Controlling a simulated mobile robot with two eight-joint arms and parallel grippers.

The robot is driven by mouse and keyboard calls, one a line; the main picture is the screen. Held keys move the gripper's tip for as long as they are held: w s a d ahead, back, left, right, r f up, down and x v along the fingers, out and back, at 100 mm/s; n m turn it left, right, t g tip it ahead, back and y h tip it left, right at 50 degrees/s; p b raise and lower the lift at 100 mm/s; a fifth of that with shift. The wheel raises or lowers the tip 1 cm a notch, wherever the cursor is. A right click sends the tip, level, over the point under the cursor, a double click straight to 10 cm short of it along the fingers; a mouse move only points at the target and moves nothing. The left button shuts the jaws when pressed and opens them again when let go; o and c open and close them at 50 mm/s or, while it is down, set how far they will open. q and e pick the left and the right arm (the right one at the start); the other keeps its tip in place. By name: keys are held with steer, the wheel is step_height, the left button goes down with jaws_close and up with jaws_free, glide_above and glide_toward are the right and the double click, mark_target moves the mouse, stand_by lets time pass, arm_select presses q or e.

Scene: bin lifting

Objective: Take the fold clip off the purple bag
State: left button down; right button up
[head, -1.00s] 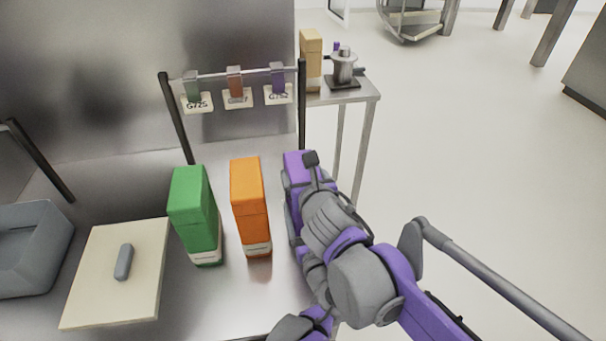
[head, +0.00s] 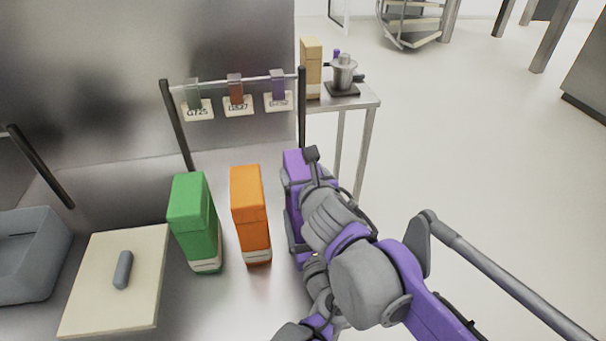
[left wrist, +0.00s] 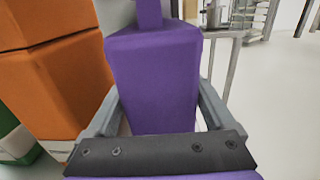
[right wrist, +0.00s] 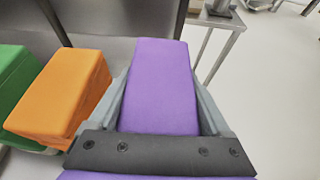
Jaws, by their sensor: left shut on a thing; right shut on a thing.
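The purple bag (head: 296,162) stands at the right end of the steel counter, largely hidden by my right arm in the head view. My right gripper (right wrist: 165,105) is shut on the purple bag (right wrist: 160,75) near its top, one finger along each side. My left gripper (left wrist: 155,110) is shut on the purple bag (left wrist: 155,75) lower down, its fingers on both sides. In the head view the left gripper is mostly hidden behind the right arm. I cannot make out a fold clip on the bag; a purple strip above it in the left wrist view is unclear.
An orange bag (head: 250,215) stands close left of the purple one, with a green bag (head: 194,222) beyond. A rack (head: 240,77) with clips and tags stands behind. A board (head: 95,295) with a grey object and a grey bin (head: 35,250) are at left.

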mark_target(300, 155)
steer(key=shift+r, duration=1.75)
arm_select(q)
jaws_free()
